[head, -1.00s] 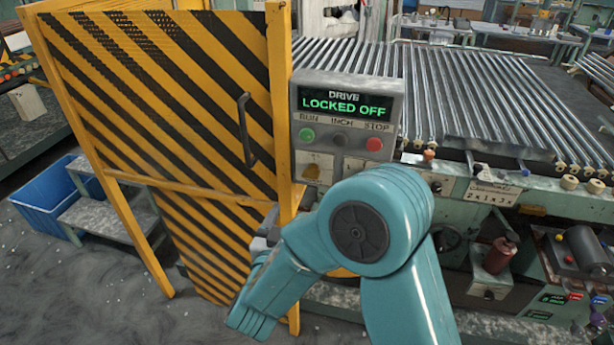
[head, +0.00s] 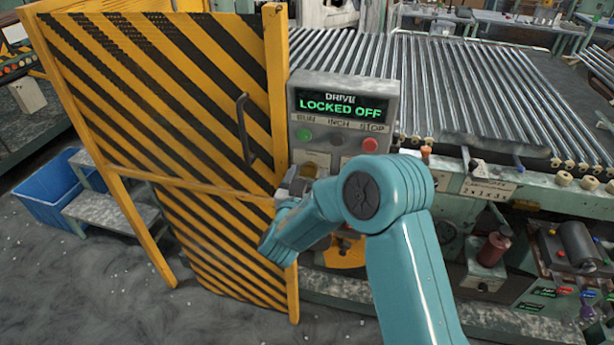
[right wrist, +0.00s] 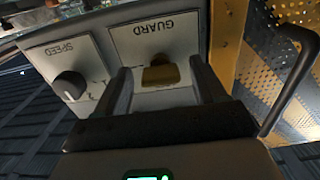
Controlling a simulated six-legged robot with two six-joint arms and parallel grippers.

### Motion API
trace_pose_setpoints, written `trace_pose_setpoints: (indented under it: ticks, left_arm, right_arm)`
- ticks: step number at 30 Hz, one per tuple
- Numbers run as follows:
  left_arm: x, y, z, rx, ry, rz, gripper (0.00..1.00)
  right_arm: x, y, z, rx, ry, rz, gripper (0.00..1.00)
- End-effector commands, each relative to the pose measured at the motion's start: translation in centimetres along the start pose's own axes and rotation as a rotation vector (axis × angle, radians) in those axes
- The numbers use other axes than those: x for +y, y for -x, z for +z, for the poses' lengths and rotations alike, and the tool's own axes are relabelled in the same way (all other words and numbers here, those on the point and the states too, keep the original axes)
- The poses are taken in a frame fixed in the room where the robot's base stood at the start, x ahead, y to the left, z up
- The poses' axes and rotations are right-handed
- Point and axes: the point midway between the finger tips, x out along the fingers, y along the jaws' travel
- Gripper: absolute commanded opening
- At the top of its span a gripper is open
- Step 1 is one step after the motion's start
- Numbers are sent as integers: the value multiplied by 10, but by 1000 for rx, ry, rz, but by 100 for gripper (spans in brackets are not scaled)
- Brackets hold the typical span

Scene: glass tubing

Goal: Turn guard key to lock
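The brass guard key (right wrist: 160,75) sits on a pale plate (right wrist: 150,38) marked GUARD, upside down in the right wrist view. My right gripper (right wrist: 162,72) is open, one finger on each side of the key, with gaps visible between. I cannot tell how deep the fingers reach around it. In the head view my right gripper (head: 297,182) is at the lower part of the control box (head: 345,95), largely hidden by my teal arm. The box display (head: 342,104) reads DRIVE LOCKED OFF. My left gripper is not in view.
A black speed knob (right wrist: 69,86) is beside the guard plate. The yellow-and-black guard panel (head: 160,90) with a dark handle (head: 244,130) stands left of the box. Green (head: 304,135) and red (head: 370,145) buttons are above. Rollers (head: 460,90) stretch behind.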

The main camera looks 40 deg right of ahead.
Motion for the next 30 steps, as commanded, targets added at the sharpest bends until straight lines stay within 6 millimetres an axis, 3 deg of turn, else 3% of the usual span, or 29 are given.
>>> trace_pose_setpoints:
  ticks: [1,5,17,30]
  left_arm:
    - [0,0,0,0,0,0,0]
    - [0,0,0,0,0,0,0]
    - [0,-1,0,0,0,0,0]
    - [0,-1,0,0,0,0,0]
  right_arm:
    - [0,0,0,0,0,0,57]
    - [0,0,0,0,0,1,15]
    - [0,0,0,-1,52,1,14]
    - [0,1,0,-2,398,1,14]
